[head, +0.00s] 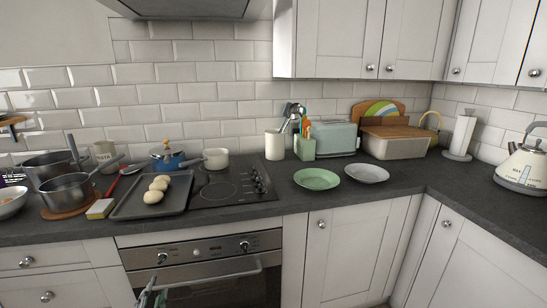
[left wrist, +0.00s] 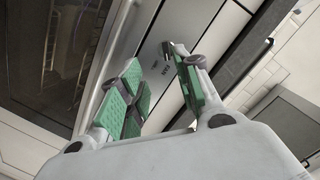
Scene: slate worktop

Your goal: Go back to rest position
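My left gripper (head: 149,293) is at the bottom of the head view, in front of the oven door and close to the left end of its handle. Only its upper part shows there. In the left wrist view its two green-padded fingers (left wrist: 151,60) stand apart with nothing between them, and the oven front (left wrist: 165,58) lies behind them. I cannot tell whether a finger touches the oven. My right gripper is in neither view.
The oven (head: 205,270) is shut below the slate worktop (head: 270,208). A dark tray (head: 176,198) with buns, a green plate (head: 317,179) and a grey plate (head: 367,173) lie on the worktop. Saucepans (head: 68,190) stand at left, a kettle (head: 524,168) at right. The front right worktop is clear.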

